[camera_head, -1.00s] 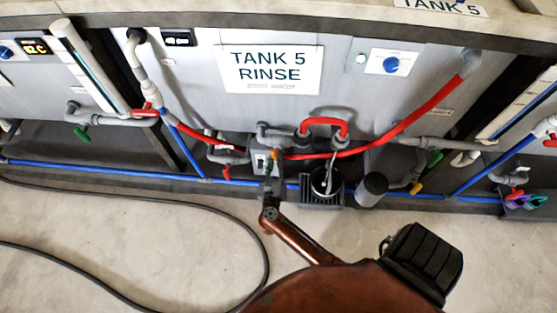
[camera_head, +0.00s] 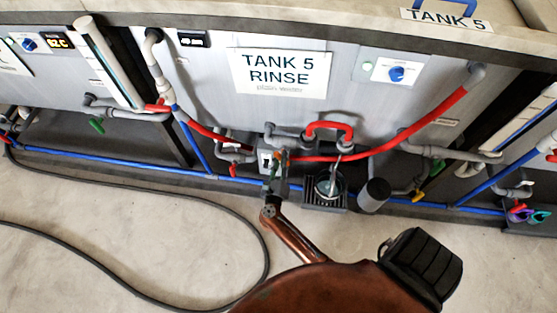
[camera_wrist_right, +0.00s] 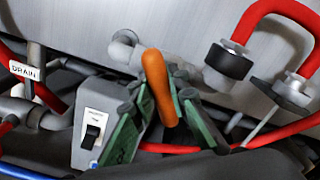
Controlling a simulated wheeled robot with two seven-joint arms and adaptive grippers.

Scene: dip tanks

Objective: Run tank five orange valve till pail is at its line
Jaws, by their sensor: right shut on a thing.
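My right gripper (camera_head: 277,172) is at the pipework under the tank 5 sign (camera_head: 278,71). In the right wrist view its green-padded fingers (camera_wrist_right: 163,118) are shut on the orange valve handle (camera_wrist_right: 154,72), which stands up between them. The valve body is hidden behind the fingers. The pail (camera_head: 328,186) stands on a dark grate just right of the gripper, below the red hose loop. Its inside looks pale bluish, but I cannot make out its line or level. My left gripper is out of view.
A grey switch box (camera_wrist_right: 93,128) sits left of the gripper, near a DRAIN tag (camera_wrist_right: 24,71). A dark grey cylinder (camera_head: 374,195) stands right of the pail. A blue pipe runs low along the tanks, and a black hose (camera_head: 150,198) lies on the open floor.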

